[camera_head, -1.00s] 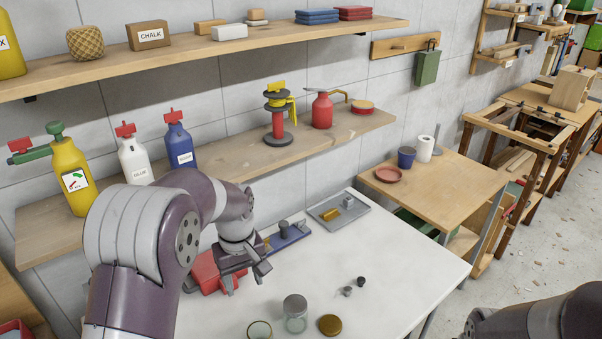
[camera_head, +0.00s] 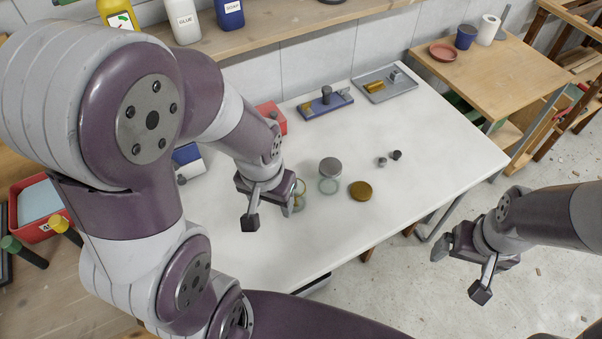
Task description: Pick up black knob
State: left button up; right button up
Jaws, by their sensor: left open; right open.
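A small black knob (camera_head: 397,155) lies on the white table (camera_head: 440,140), right of the middle. A small grey piece (camera_head: 382,162) lies just left of it. My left gripper (camera_head: 272,212) is open and empty over the table's left part, well left of the knob and beside a glass jar. My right gripper (camera_head: 461,269) is open and empty, beyond the table's right front edge and below the knob in the picture.
A jar with a grey lid (camera_head: 330,167) and a brass disc (camera_head: 361,191) stand between my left gripper and the knob. A blue fixture (camera_head: 315,108), a grey tray (camera_head: 398,91) and a red box (camera_head: 268,112) are at the back. The table's right part is clear.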

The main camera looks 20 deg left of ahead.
aim_at(397, 153)
jog(key=i+l+z, duration=0.3)
jog(key=z, duration=0.15)
jog(key=i+l+z, duration=0.4)
